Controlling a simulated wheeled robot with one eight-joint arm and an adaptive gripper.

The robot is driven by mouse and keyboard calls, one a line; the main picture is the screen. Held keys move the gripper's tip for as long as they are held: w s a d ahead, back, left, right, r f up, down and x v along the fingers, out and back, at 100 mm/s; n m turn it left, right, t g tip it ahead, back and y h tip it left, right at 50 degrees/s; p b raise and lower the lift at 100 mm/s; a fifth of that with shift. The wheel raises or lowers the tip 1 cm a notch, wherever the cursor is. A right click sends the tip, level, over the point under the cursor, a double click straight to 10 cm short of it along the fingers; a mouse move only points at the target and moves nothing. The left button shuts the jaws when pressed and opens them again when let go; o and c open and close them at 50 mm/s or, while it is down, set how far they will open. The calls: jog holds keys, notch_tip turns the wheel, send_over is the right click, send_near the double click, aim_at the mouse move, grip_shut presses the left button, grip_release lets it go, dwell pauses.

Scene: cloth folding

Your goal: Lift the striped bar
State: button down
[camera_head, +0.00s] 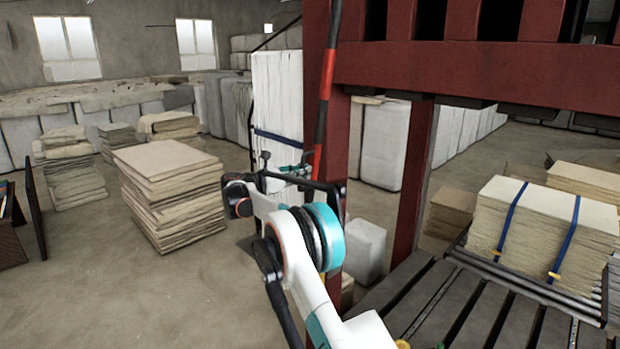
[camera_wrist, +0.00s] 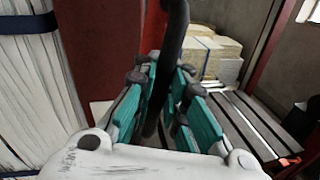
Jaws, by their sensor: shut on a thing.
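The striped bar (camera_head: 328,75), banded red and black, hangs steeply, leaning slightly, in front of the red frame in the head view. Its lower end reaches down to my gripper (camera_head: 300,172). In the wrist view the bar (camera_wrist: 172,45) looks dark and runs from the top edge down between the teal fingers of my gripper (camera_wrist: 163,88). The fingers are shut on its lower part. The exact contact is partly hidden by the bar and the finger links.
A red press frame (camera_head: 490,70) stands right behind the bar. A tall white strapped bale (camera_head: 277,95) is close on the left. A strapped stack (camera_head: 540,225) lies on the slatted bed (camera_head: 490,330) at right. A sheet stack (camera_head: 170,195) stands on open floor.

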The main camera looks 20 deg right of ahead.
jog(key=shift+w+a, duration=0.55)
jog(key=shift+w, duration=0.25)
jog(key=c, duration=1.8)
grip_release()
jog(key=shift+o, duration=0.8)
jog(key=shift+a, duration=0.15)
jog(key=shift+d, duration=0.2)
jog(key=shift+a, duration=0.1)
jog(key=s+a, duration=0.1)
jog(key=a, duration=1)
jog(key=shift+s+a+r, duration=0.2)
jog(key=shift+s+a, duration=0.15)
jog(key=shift+a, duration=0.05)
